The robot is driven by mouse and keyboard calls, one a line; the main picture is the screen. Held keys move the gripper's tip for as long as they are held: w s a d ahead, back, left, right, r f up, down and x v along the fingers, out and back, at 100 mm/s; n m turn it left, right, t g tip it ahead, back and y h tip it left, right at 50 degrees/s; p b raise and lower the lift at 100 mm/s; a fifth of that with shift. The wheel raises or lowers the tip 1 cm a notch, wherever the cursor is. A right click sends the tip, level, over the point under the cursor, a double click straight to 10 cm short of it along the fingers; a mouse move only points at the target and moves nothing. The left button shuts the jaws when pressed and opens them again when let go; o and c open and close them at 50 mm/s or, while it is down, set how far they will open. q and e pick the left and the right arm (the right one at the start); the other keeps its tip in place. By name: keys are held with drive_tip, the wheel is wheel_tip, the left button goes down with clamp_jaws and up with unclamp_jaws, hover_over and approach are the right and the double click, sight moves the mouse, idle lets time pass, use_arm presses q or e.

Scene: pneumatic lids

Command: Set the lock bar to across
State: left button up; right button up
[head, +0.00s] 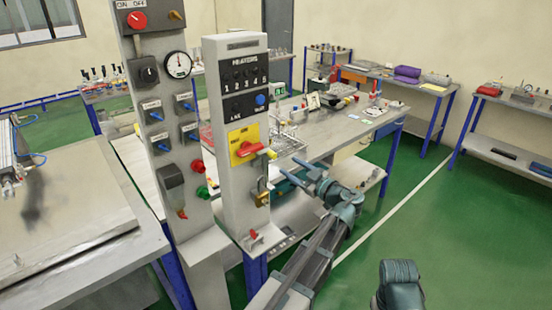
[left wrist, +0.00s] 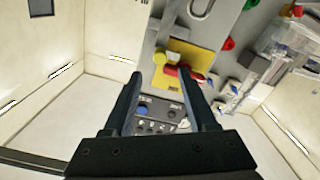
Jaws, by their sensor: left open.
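A grey control post stands in the middle of the head view. On its front is a yellow plate (head: 238,133) with a red handle (head: 247,149) lying roughly crosswise. A yellow knob (head: 271,154) sits by the handle's right end. Below hangs a brass padlock-like piece (head: 262,198). I cannot tell for sure which part is the lock bar. My left gripper (head: 296,168) is open and empty, right of the post, fingers pointing at it. In the left wrist view the red handle (left wrist: 186,72) and yellow knob (left wrist: 160,59) show beyond the open fingers.
A taller switch post (head: 168,110) with a gauge and several blue switches stands just left. A metal workbench (head: 75,210) fills the left side. Behind the post is a cluttered table (head: 340,130). Green floor (head: 470,240) is clear at the right.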

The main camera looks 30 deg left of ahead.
sight(275, 157)
use_arm(q)
drive_tip(key=x, duration=0.8)
drive_tip(key=shift+a, duration=0.1)
clamp_jaws()
idle(1.3)
